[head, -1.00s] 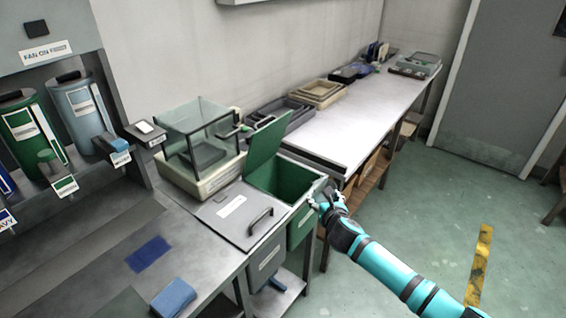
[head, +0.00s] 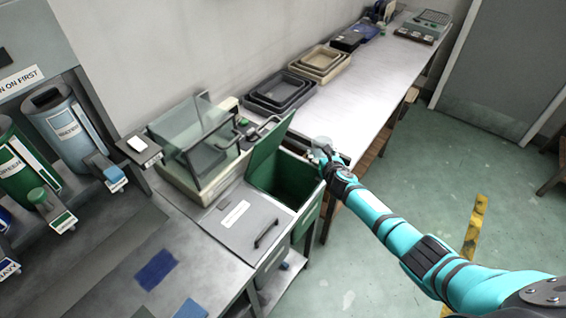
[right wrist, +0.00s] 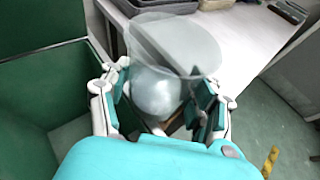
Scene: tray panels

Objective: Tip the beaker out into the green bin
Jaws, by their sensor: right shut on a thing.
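The green bin (head: 307,226) stands open at the right end of the near counter, its green lid (head: 268,148) raised at the back. The right wrist view also shows its green wall (right wrist: 60,92) at the left. My right gripper (head: 322,148) is above the bin's right rim, its fingers closed around a clear glass beaker (right wrist: 175,45). The beaker's wide round mouth shows between and beyond the fingers. I cannot make out any contents, and its exact tilt is hard to tell. My left gripper is not in view.
A grey lidded bin (head: 240,225) adjoins the green bin on the left. A clear-walled box (head: 195,150) stands behind it. Dark trays (head: 280,92) and beige trays (head: 322,65) line the back of the long bench (head: 365,85). Open floor lies to the right.

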